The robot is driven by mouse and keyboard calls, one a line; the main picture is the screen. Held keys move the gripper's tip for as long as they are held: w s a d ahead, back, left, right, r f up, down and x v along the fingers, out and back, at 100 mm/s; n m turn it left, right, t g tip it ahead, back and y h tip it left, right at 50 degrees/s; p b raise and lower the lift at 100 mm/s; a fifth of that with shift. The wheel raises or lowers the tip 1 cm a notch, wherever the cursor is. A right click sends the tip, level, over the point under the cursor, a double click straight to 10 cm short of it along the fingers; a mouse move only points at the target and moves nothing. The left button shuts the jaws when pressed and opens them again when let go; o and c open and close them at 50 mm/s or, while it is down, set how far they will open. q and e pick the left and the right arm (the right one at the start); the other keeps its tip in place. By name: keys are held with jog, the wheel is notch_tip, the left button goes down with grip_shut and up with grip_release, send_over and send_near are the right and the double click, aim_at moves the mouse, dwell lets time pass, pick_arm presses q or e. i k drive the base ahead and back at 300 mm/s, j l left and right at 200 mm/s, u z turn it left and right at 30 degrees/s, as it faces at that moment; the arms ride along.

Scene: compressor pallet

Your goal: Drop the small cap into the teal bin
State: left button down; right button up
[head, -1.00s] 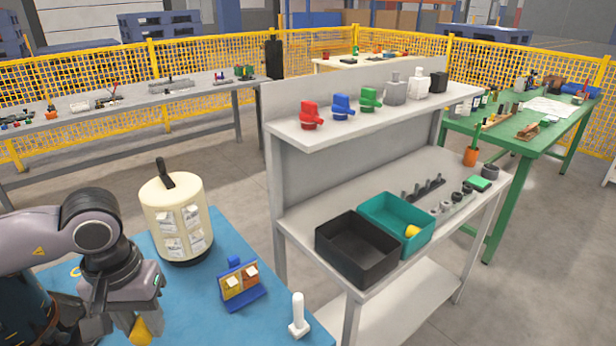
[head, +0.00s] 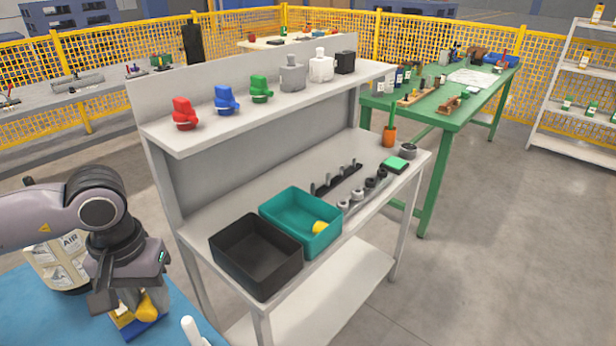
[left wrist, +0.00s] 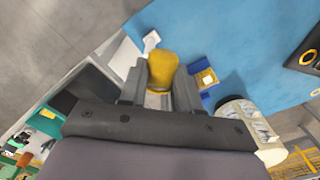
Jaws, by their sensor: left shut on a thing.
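My left gripper (head: 130,302) is shut on a yellow cap (head: 148,306), held over the blue table at lower left. In the left wrist view the cap (left wrist: 162,68) sits between the two fingers (left wrist: 160,92), its lower part hidden by them. The teal bin (head: 278,217) stands open on the grey bench, to the right of the gripper and apart from it. A small yellow piece (head: 320,228) lies inside the bin. My right gripper is not in view.
A black bin (head: 232,262) stands between my gripper and the teal bin, touching or nearly touching the latter. A raised shelf (head: 215,118) with coloured valves is behind them. A cream air tank (head: 60,265) and a white post (head: 192,330) stand on the blue table (head: 35,310).

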aim_at(309, 230)
jog(key=i+l, duration=0.25)
jog(key=l, duration=0.2)
jog(key=i+l+z, duration=0.1)
jog(key=i+l, duration=0.15)
jog(key=l, duration=0.2)
jog(key=i+l+z, duration=0.1)
jog(key=i+l, duration=0.15)
jog(key=l, duration=0.15)
